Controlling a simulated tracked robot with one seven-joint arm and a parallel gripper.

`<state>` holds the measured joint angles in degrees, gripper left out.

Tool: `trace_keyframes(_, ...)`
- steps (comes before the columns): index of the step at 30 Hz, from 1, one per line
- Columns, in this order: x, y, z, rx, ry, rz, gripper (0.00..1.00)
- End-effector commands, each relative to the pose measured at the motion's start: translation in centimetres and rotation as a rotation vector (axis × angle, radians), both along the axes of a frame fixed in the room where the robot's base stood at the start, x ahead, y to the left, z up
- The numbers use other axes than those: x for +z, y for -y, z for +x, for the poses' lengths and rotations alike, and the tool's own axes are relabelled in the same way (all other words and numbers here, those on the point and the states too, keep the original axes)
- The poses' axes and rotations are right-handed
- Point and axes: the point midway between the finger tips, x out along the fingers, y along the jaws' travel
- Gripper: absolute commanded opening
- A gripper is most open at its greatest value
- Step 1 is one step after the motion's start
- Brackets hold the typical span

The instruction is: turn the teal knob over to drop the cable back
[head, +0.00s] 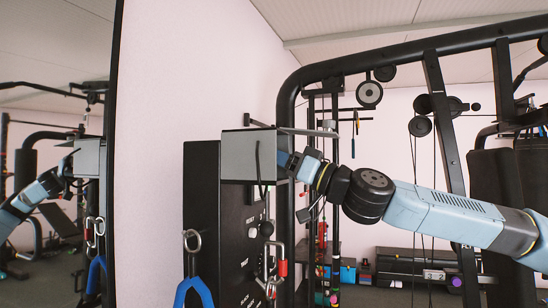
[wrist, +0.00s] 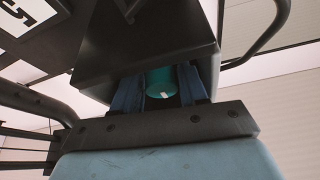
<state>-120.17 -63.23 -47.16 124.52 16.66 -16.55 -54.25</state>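The teal knob (wrist: 160,82) shows in the wrist view under a dark, box-shaped housing (wrist: 145,40). The blue fingers of my gripper (wrist: 160,92) lie on either side of it, close against it with no clear gap. A small white mark shows on the knob's end. In the head view my gripper (head: 286,163) reaches the right side of the grey box (head: 238,160) at the top of a black panel. The knob is hidden there. A dark cable (head: 259,168) hangs in front of the grey box.
A black gym frame (head: 290,100) with pulleys stands behind my arm. A mirror (head: 50,200) fills the left side. A curved bar (wrist: 265,35) passes beside the housing in the wrist view.

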Motion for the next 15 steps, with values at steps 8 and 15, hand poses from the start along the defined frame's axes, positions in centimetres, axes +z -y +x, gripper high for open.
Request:
trace_keyframes(8, -0.02, 0.02, 0.02, 0.0, 0.0, 0.0, 0.16)
trace_keyframes(15, -0.03, 0.04, 0.04, -0.001, -0.01, 0.002, 0.04)
